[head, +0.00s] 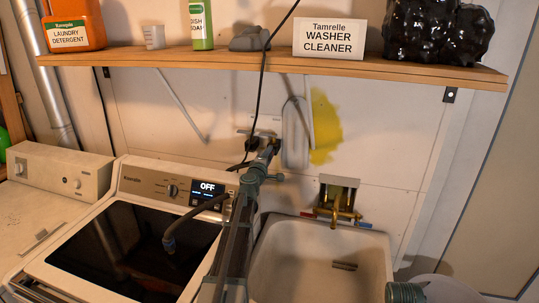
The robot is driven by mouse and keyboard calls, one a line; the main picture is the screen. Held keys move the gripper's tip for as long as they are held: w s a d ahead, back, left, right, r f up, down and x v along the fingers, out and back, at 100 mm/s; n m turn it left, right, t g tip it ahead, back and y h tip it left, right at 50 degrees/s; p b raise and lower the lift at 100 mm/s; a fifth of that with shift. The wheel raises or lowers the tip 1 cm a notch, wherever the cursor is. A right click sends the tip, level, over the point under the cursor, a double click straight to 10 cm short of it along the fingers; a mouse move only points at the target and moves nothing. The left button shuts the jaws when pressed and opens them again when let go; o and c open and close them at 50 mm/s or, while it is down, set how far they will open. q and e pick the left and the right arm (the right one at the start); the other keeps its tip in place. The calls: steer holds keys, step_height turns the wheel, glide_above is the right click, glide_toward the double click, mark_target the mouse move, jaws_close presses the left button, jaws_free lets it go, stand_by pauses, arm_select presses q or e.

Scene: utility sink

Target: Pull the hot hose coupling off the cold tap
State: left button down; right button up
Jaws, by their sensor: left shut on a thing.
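My right gripper is not in view.
A washer (133,183) with an "OFF" display stands at left. A sink (375,262) with a brass faucet (341,214), marked red and blue, is at right. A wooden shelf (210,60) with bottles overhangs the wall. A black cable (262,80) hangs in front of it.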

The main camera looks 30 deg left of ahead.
arm_select(q)
steer(key=v, duration=0.6)
stand_by(1.1)
